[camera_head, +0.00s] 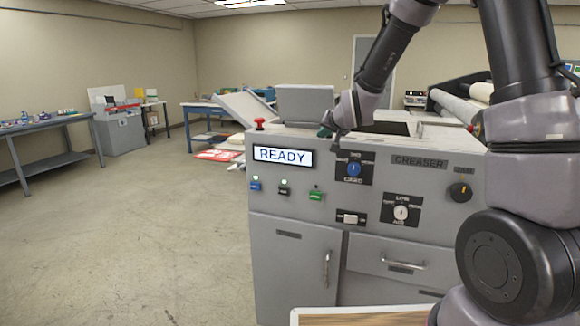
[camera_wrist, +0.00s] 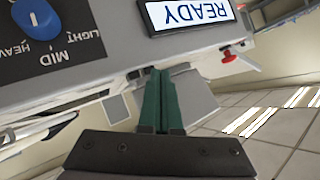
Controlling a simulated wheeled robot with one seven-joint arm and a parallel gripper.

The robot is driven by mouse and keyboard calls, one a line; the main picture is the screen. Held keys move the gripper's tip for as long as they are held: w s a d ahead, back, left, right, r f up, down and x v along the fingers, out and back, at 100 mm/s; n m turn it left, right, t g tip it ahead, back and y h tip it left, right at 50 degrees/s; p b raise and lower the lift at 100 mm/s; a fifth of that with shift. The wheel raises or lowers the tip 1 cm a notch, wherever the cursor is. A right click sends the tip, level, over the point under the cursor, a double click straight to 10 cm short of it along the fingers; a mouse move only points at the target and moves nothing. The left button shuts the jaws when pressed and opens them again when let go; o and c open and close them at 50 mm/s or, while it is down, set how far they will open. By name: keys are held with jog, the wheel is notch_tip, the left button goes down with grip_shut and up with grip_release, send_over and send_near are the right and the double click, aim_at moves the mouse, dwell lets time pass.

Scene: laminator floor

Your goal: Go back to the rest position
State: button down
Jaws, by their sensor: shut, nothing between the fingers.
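My gripper shows in the head view (camera_head: 326,130) at the top front edge of the grey creaser machine (camera_head: 290,228), just above its front panel. In the wrist view my gripper (camera_wrist: 160,76) has its two green fingers together, shut with nothing between them. The lit READY display (camera_head: 283,155) is left of and below the gripper in the head view. The wrist view shows the same display and a blue MID/LIGHT/HEAVY knob upside down. I cannot tell whether the fingertips touch the machine.
The machine carries a red button (camera_head: 259,123), several coloured buttons, knobs and a rocker switch (camera_head: 351,217). A wooden-topped surface (camera_head: 360,318) lies at the bottom. A grey table (camera_head: 50,160) stands far left. The floor (camera_head: 150,230) between is clear.

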jog(key=s+d+r+g+h, duration=0.1)
jog(key=s+d+r, duration=0.6)
jog(key=s+r, duration=0.1)
jog(key=s+d+r+g, duration=0.1)
jog(key=s+d, duration=0.1)
jog(key=s, duration=0.6)
jog(key=s+d+r+m+g, duration=0.1)
jog(key=s+d+r, duration=0.1)
jog(key=s, duration=0.7)
jog(key=s+d+r+g, duration=0.1)
jog(key=s+d+r, duration=0.1)
jog(key=s, duration=0.7)
jog(key=shift+d+g, duration=0.4)
jog(key=shift+d, duration=0.3)
jog(key=shift+w+m, duration=0.1)
jog(key=shift+m, duration=0.2)
